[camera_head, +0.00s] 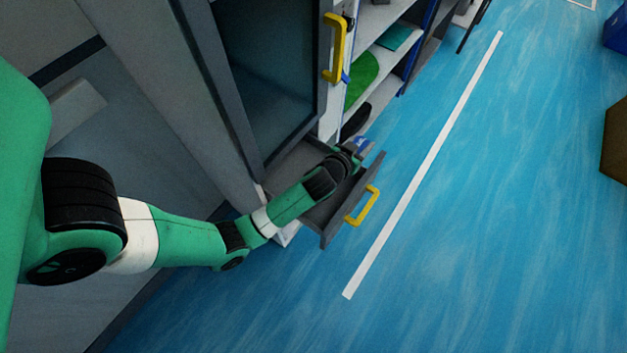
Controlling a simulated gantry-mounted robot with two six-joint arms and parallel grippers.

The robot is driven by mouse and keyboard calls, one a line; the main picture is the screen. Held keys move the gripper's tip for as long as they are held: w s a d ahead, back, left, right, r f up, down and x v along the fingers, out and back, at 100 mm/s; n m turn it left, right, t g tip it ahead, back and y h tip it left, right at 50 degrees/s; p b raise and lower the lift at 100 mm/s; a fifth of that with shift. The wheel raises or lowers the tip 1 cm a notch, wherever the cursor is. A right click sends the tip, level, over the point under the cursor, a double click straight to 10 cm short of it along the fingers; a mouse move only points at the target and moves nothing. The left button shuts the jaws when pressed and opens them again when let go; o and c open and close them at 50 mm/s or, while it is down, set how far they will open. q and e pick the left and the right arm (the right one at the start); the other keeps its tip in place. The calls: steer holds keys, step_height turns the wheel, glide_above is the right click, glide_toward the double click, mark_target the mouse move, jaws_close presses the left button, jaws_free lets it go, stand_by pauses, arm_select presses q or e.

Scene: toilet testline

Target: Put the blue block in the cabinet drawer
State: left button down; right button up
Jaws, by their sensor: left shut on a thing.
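My left gripper (354,153) is over the pulled-out cabinet drawer (319,214), near its far end. It is shut on the blue block (362,143), of which only a small part shows at the fingertips. The wrist hides most of the block and part of the drawer's inside. The drawer is grey with a yellow handle (362,206) on its front. I cannot tell whether the block touches the drawer. My right gripper is not in view.
Above the drawer is a dark cabinet door (268,75) with a yellow handle (335,48). Open shelves (385,22) with a green item (362,80) stand beyond it.

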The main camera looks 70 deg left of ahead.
arm_select(q)
steer(key=s+f+b, duration=0.1)
steer(key=s+f, duration=0.1)
steer(key=s, duration=0.2)
steer(key=s+d+f+b, duration=0.1)
steer(key=s+f, duration=0.2)
steer(key=s+f+b, duration=0.1)
steer(key=s+f, duration=0.2)
steer(key=s, duration=0.1)
steer(key=shift+s+d+f, duration=0.15)
steer(key=shift+s+d, duration=0.05)
steer(key=shift+s, duration=0.1)
steer(key=shift+s+f, duration=0.1)
steer(key=shift+s, duration=0.1)
steer(key=f+b, duration=0.1)
steer(key=f, duration=0.1)
steer(key=s+f+b, duration=0.1)
steer(key=f+b, duration=0.1)
steer(key=shift+d+f, duration=0.1)
steer(key=shift+f, duration=0.05)
steer(key=shift+w, duration=0.1)
steer(key=shift+c, duration=1.8)
jaws_free()
